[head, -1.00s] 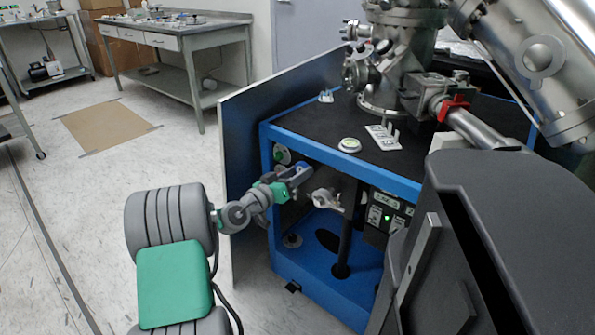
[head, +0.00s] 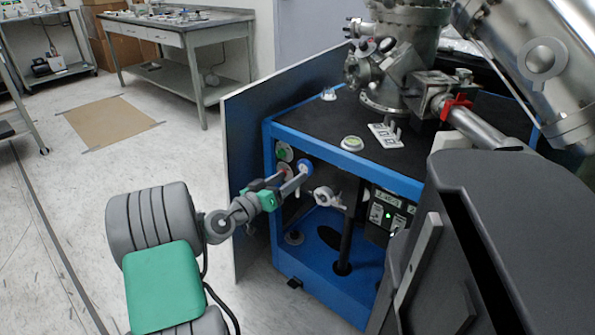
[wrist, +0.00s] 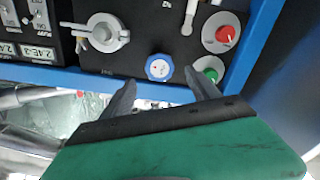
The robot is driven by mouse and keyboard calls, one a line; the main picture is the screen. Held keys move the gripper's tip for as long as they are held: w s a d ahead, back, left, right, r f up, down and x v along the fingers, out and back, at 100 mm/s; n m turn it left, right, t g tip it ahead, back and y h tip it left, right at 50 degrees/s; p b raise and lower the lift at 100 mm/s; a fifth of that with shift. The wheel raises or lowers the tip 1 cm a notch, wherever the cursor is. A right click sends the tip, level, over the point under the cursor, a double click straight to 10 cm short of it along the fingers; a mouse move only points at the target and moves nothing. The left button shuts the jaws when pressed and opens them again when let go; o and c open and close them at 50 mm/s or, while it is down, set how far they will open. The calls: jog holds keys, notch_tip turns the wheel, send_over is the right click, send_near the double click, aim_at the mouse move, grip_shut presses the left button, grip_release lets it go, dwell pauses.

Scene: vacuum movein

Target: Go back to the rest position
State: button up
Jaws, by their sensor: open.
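My gripper (head: 292,178) is in front of the recessed panel of the blue-framed vacuum cabinet (head: 345,165), and it is open. In the wrist view its two fingers (wrist: 159,78) are spread apart with nothing held between them. A round blue knob (wrist: 159,67) shows on the panel just beyond the fingertips, apart from them as far as I can tell. The blue knob also shows in the head view (head: 305,167), close to the fingers. My arm extends from the lower left toward the cabinet.
The panel also carries a red knob (wrist: 225,35), a green knob (wrist: 211,74) and a grey valve handle (wrist: 101,32). An open door panel (head: 235,170) stands left of the cabinet. The floor (head: 60,200) to the left is clear. A workbench (head: 185,45) stands behind.

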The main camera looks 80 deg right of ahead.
jog(key=shift+v, duration=1.3)
